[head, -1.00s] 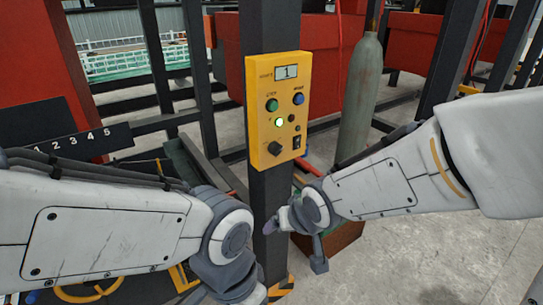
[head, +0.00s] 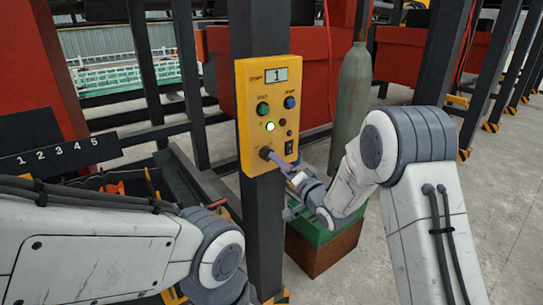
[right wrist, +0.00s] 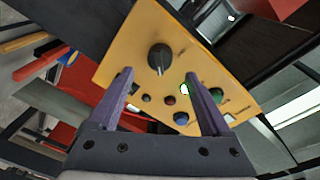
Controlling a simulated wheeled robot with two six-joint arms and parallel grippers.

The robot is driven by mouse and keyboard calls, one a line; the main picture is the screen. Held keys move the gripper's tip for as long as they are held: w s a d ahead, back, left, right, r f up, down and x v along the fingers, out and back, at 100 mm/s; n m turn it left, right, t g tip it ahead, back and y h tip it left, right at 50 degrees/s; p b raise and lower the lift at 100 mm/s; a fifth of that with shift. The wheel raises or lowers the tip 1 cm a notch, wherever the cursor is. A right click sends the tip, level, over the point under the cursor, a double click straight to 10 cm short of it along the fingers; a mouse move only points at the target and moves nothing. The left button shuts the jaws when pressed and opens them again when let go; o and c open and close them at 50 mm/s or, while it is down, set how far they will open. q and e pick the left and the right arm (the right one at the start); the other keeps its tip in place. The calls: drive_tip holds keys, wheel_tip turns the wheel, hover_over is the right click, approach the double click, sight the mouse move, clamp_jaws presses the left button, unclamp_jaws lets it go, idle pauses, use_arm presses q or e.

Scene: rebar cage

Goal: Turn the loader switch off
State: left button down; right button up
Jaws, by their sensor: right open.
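The yellow control panel (head: 247,110) is on a dark post and shows the digit 1. Low on it are a black rotary knob (head: 265,153) and a black rocker switch (head: 290,147); their labels are too small to read. A lamp (head: 270,127) on the panel is lit. My right gripper (head: 279,163) is at the panel's lower edge, its purple fingers pointing at the knob. In the right wrist view the open fingers (right wrist: 157,76) stand apart with the knob (right wrist: 160,57) ahead between their tips; contact cannot be told. My left gripper is out of view.
A grey-green gas cylinder (head: 354,100) stands right of the post, behind my right arm. A green-topped brown box (head: 325,248) is below it. A numbered black plate (head: 60,148) and dark frames are at left. Open concrete floor lies to the right.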

drive_tip(key=p+x, duration=0.1)
drive_tip(key=x, duration=0.5)
clamp_jaws()
drive_tip(key=shift+w+d+f+n+y+b, duration=0.1)
drive_tip(key=shift+n+y+b, duration=0.45)
drive_tip(key=shift+n+b, duration=4.5)
drive_tip(key=shift+d+f+n+y+b, duration=0.1)
drive_tip(key=shift+n+y+b, duration=0.45)
drive_tip(key=shift+n+b, duration=4.5)
drive_tip(key=shift+m+b, duration=0.4)
drive_tip(key=shift+b, duration=0.2)
unclamp_jaws()
drive_tip(key=shift+a, duration=0.1)
